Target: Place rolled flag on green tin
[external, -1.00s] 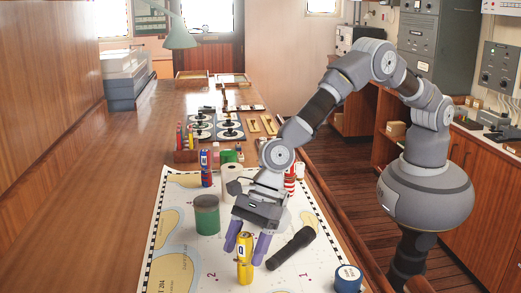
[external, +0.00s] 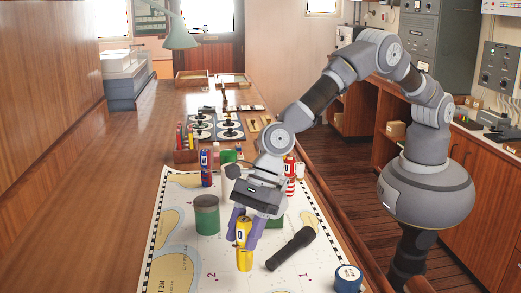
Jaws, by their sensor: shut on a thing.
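A yellow rolled flag (external: 244,256) with a dark-marked white label is upright between the purple fingers of my gripper (external: 243,232). The gripper points down and is shut on it, around its upper part. The flag looks slightly above the chart, though a small gap is hard to judge. A green tin (external: 207,221) with a grey-brown top stands upright on the chart, to the left of and behind the flag. Its top looks bare. Another green item (external: 275,222) shows partly behind my gripper; most of it is hidden.
A black flashlight (external: 291,249) lies right of the flag. A blue, white-topped roll (external: 348,279) stands at the front right. A blue-and-red roll (external: 206,168) and a red-and-white roll (external: 291,170) stand farther back. The chart's (external: 176,240) left part is clear.

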